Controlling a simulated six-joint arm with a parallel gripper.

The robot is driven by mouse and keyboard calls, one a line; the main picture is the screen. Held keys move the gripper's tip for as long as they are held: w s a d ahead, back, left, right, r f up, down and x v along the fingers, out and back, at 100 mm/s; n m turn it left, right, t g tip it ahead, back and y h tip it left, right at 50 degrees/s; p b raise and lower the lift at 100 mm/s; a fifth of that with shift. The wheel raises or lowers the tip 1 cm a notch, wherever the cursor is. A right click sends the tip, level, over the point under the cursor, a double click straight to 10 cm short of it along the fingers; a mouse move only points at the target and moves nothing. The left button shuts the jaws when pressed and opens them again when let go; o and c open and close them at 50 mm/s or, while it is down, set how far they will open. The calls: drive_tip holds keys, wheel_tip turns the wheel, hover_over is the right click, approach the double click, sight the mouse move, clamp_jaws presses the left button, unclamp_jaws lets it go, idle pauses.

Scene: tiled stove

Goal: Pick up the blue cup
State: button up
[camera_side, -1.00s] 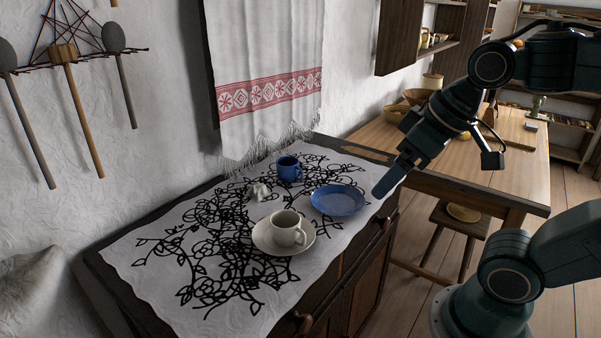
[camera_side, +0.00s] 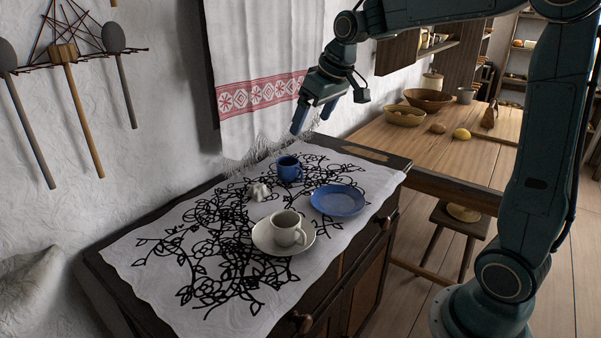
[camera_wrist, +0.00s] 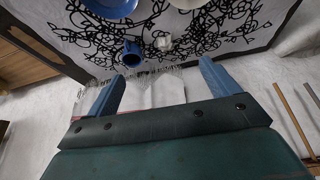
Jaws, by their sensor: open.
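The blue cup (camera_side: 288,169) stands upright on the patterned white cloth near the back of the cabinet top. In the wrist view the blue cup (camera_wrist: 132,52) is beyond the fingertips, nearer the left finger. My gripper (camera_side: 311,118) is open and empty, above and slightly right of the cup in the side view, in front of the hanging towel. Its two blue fingers (camera_wrist: 162,78) show spread apart in the wrist view, with nothing between them but the towel behind.
A blue plate (camera_side: 338,200) lies right of the cup. A pale cup (camera_side: 287,228) stands on a saucer (camera_side: 262,240) in front. A small whitish object (camera_side: 259,191) is left of the blue cup. The fringed towel (camera_side: 262,100) hangs on the wall behind.

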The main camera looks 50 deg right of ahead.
drive_tip(key=w+d+f, duration=1)
drive_tip(key=w+d, duration=0.2)
drive_tip(key=shift+w, duration=0.15)
drive_tip(key=shift+f, duration=0.1)
approach(289, 164)
drive_tip(key=shift+w+a+f, duration=0.1)
drive_tip(key=shift+a+f, duration=0.5)
drive_tip(key=shift+f, duration=0.05)
drive_tip(key=shift+w+a+f, duration=0.15)
drive_tip(key=shift+a+f, duration=0.45)
drive_tip(key=shift+a, duration=0.05)
drive_tip(key=shift+s+x, duration=0.15)
drive_tip(key=shift+x, duration=1.15)
drive_tip(key=shift+s+x, duration=0.1)
drive_tip(key=shift+x, duration=1.15)
drive_tip(key=shift+d+f, duration=0.1)
drive_tip(key=shift+f, duration=0.05)
drive_tip(key=c, duration=1.1)
